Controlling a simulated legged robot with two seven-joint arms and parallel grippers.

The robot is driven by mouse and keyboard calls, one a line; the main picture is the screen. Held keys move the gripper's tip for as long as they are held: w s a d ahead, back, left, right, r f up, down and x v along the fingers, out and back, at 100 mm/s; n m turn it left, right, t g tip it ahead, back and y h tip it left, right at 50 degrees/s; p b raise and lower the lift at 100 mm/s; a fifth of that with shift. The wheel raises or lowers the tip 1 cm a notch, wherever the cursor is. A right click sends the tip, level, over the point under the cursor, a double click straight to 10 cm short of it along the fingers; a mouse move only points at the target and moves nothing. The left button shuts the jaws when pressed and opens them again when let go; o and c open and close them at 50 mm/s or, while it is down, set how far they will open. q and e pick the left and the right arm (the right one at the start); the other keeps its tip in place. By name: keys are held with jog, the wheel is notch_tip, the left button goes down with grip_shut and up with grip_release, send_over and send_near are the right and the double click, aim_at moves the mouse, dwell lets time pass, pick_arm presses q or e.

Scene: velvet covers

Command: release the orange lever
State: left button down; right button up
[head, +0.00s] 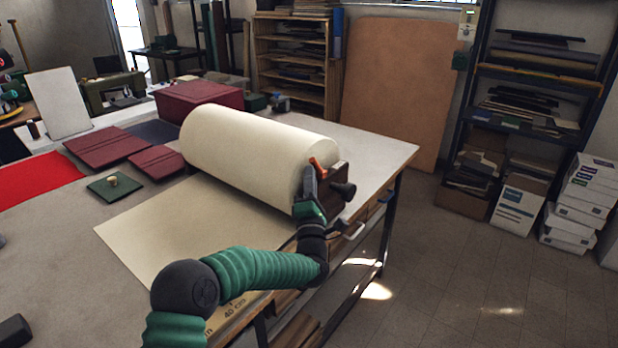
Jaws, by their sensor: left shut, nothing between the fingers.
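The orange lever (317,163) shows as a small orange piece at the right end of a large cream roll (245,145) lying on the table. My left gripper (309,171) is at that end of the roll, right beside the lever, its fingers shut and empty. The fingers hide part of the lever, and I cannot tell whether they touch it. A dark block with a black knob (343,191) sits just right of the gripper. A cream sheet (180,225) spreads from the roll toward the front edge. My right gripper is not in view.
The table's right edge (403,165) is close to the gripper. Open floor (470,270) lies beyond, with shelves and boxes behind.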

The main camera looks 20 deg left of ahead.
aim_at(325, 171)
pick_arm(q)
jog(key=r+m+g+h+p, duration=0.1)
jog(key=p, duration=0.2)
jog(key=w+r+m+g+p, duration=0.1)
jog(key=r+p, duration=0.1)
jog(key=p, duration=0.1)
jog(key=w+r+m+g+h+p, duration=0.1)
jog(key=m+p, duration=0.1)
jog(key=p, duration=0.1)
jog(key=shift+d+r+g+h, duration=0.2)
jog(key=shift+d+g+h, duration=0.1)
jog(key=shift+d+g, duration=0.1)
jog(key=w+m+g+p, duration=0.1)
jog(key=p, duration=0.3)
jog(key=w+m+g+p, duration=0.1)
jog(key=p, duration=0.3)
jog(key=w+d+r+m+g+p, duration=0.1)
jog(key=g+p, duration=0.1)
jog(key=p, duration=0.2)
jog(key=shift+r+h, duration=0.1)
jog(key=shift+h, duration=0.3)
jog(key=shift+w+d+f+g+p, duration=0.15)
jog(key=shift+w+f+g+p, duration=0.2)
jog(key=shift+p, duration=0.45)
jog(key=shift+w+d+f, duration=0.1)
jog(key=shift+w+f, duration=0.05)
jog(key=shift+w, duration=0.2)
jog(key=shift+w+d, duration=0.1)
jog(key=shift+w, duration=0.05)
